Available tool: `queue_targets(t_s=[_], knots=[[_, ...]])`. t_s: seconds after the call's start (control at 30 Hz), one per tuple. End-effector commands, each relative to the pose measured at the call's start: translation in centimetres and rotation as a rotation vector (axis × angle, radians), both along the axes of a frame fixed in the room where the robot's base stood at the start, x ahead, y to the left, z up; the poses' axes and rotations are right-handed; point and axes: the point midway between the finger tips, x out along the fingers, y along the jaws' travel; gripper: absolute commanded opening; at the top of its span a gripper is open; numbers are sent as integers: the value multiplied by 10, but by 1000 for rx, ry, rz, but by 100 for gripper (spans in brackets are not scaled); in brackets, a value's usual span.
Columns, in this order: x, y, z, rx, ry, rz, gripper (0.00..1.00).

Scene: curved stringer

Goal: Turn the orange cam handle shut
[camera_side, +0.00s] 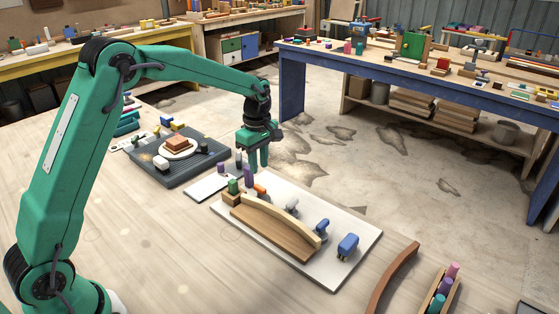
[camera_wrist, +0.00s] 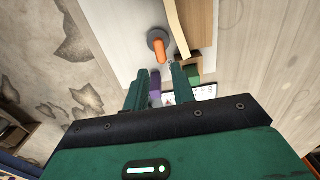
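The orange cam handle (camera_side: 260,190) is on the white board (camera_side: 340,272), close to the curved pale wood strip (camera_side: 280,217). In the wrist view the orange handle (camera_wrist: 159,50) sticks out from a round grey base. My gripper (camera_side: 257,166) is above the board's far left end, fingers pointing down. In the wrist view my gripper (camera_wrist: 160,70) is open, with its fingertips apart and the orange handle just beyond them. Nothing is held between the fingers. How high the fingertips are above the handle is hard to tell.
A purple peg (camera_side: 249,178) and a green block (camera_side: 233,187) stand near the handle. A grey cam (camera_side: 292,207) and blue clamps (camera_side: 347,245) line the board. A dark tray (camera_side: 190,172) lies left. A brown curved strip (camera_side: 393,279) and a peg box (camera_side: 440,292) lie right.

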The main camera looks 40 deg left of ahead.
Motion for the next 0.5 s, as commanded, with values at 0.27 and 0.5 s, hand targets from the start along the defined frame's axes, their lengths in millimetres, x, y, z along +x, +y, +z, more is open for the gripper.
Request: queue_targets(t_s=[0.27, 0.5], knots=[[-1, 0, -27, 0, 3, -1, 25], [-1, 0, -56, 0, 4, -2, 25]])
